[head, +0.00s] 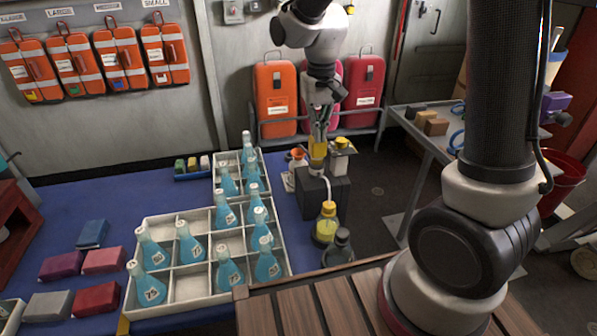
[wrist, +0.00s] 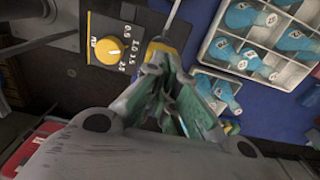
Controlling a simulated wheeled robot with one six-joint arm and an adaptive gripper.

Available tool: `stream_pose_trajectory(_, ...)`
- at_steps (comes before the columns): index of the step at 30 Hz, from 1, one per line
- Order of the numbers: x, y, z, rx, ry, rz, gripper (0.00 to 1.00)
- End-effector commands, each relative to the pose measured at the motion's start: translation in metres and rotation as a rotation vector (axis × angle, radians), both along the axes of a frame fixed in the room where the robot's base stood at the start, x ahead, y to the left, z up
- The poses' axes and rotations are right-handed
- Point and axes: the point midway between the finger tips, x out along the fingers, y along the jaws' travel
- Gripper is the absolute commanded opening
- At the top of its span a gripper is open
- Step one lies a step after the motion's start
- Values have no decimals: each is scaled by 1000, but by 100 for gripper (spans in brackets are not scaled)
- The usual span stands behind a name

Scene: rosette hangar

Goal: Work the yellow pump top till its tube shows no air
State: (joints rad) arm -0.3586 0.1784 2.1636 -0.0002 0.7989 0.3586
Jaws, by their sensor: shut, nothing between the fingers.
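The yellow pump top (head: 317,149) stands upright on a dark block at the right edge of the blue table. A thin pale tube (head: 328,188) curves down from it towards a yellow-capped bottle (head: 326,224) holding yellow liquid. My gripper (head: 319,136) is shut and empty, pointing down just above the pump top. I cannot tell whether they touch. In the wrist view my gripper (wrist: 172,84) has its fingers together, and part of the yellow top (wrist: 158,49) shows beyond them. The tube is too small to tell whether it holds air.
A yellow knob (wrist: 109,50) with a number scale is beside the pump top. A white crate (head: 207,284) of blue flasks stands close on the left.

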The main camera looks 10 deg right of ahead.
Motion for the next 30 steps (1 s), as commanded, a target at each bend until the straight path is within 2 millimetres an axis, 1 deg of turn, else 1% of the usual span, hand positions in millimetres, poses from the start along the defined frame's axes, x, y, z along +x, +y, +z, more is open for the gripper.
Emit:
stream_pose_trajectory(17, -1, 0, -18, -1, 2, 0, 0)
stream_pose_trajectory(26, 0, 0, -16, 0, 1, 0, 0)
stream_pose_trajectory(30, 0, 0, -8, 0, 0, 0, 0)
